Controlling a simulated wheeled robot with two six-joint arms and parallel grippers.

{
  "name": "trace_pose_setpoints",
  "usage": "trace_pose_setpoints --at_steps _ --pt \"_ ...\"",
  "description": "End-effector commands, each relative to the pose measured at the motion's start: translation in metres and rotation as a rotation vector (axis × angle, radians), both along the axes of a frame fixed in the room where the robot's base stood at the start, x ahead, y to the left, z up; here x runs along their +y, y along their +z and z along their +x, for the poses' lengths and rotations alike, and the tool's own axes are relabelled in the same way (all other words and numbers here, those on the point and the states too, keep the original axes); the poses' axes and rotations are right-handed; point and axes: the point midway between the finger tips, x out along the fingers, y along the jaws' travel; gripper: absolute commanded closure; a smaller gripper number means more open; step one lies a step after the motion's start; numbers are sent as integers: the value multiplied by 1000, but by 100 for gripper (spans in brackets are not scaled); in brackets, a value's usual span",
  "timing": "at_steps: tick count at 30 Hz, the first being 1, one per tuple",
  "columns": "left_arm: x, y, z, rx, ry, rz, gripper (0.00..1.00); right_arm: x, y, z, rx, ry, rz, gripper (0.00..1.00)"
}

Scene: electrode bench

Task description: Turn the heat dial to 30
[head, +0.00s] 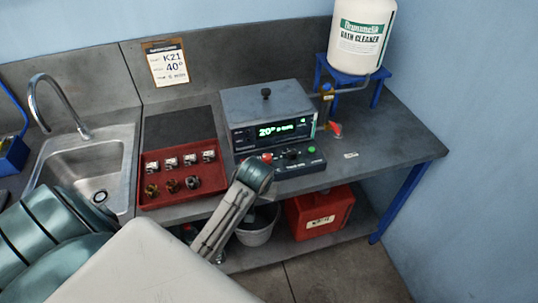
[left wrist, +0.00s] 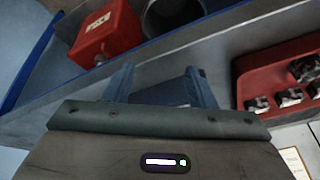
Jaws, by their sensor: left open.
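The heating unit (head: 268,112) stands on the bench, and its green display (head: 284,129) appears to read 20°. A low control panel (head: 300,166) sits in front of it. It carries a dark dial (head: 291,154) between a red button (head: 267,157) and a green button (head: 312,149). The dial's pointer is too small to read. My left arm's teal joint is in front of the panel's left end. My right gripper shows in neither view.
A red tray (head: 148,199) with several small parts lies left of the unit. A sink (head: 75,170) is further left. A cleaner tank (head: 360,35) stands on a blue stand. A red box (head: 318,212) and bucket (head: 258,232) are below.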

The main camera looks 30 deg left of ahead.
Motion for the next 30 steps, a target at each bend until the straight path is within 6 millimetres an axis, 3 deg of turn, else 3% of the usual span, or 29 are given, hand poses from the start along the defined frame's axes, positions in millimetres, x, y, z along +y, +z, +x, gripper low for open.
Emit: trace_pose_setpoints --at_steps 9,15,20,30 --pt "15 82 70 -51 200 -13 49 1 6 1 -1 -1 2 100" --pt "21 120 93 -69 295 -26 49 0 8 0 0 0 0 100" --pt "24 119 98 -67 312 -27 49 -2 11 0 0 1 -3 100" --pt "40 64 114 -63 310 -26 49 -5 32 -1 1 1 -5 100"
